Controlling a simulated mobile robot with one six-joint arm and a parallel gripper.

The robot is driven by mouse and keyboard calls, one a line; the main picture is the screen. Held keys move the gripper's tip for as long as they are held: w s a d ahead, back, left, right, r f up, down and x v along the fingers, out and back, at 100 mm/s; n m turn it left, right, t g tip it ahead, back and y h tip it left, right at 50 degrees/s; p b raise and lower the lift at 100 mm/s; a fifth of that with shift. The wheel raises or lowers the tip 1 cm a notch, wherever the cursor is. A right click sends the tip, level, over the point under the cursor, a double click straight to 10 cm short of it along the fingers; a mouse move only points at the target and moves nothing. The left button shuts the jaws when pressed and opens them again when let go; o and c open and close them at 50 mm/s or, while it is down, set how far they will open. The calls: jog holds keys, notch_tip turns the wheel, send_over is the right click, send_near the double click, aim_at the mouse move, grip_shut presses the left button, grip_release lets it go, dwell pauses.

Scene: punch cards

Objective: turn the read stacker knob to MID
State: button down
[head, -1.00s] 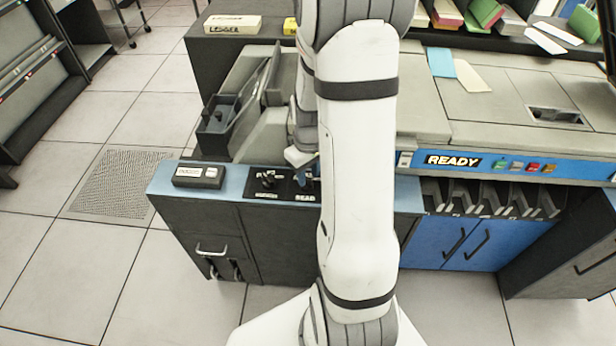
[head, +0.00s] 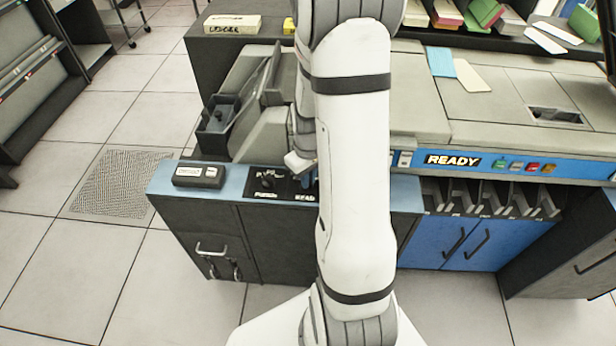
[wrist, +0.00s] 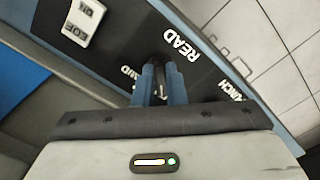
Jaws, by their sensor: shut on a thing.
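The read stacker knob (wrist: 160,90) is a dark knob beside the white READ label (wrist: 180,47) on the black panel. In the wrist view my gripper (wrist: 161,72) has its two blue fingers closed on the knob's sides. The fingers cover most of it, and I cannot read its setting. A small white position label left of the fingers is partly hidden. In the head view my gripper (head: 309,175) is down at the panel (head: 283,193), largely behind my arm, which hides the read knob there.
The punch knob (head: 267,179) stands just left on the same panel, with its PUNCH label (wrist: 237,90). A grey box with a pale switch (head: 199,175) sits further left on the blue top. The machine with the READY sign (head: 453,160) is to the right.

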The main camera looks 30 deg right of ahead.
jog(key=shift+m, duration=0.4)
jog(key=m+b, duration=0.1)
jog(key=m, duration=0.2)
jog(key=shift+a+m, duration=0.15)
jog(key=shift+m, duration=0.15)
jog(key=m, duration=0.2)
jog(key=m+b, duration=0.1)
jog(key=m, duration=0.1)
jog(key=shift+w+a+m, duration=0.1)
jog(key=shift+a+m, duration=0.1)
jog(key=shift+m, duration=0.1)
jog(key=m, duration=0.4)
jog(key=shift+w+a+b, duration=0.1)
jog(key=shift+b, duration=0.3)
jog(key=m, duration=0.4)
jog(key=shift+w+a+m, duration=0.1)
jog(key=shift+w+m, duration=0.1)
jog(key=shift+m, duration=0.1)
jog(key=c, duration=1.5)
grip_release()
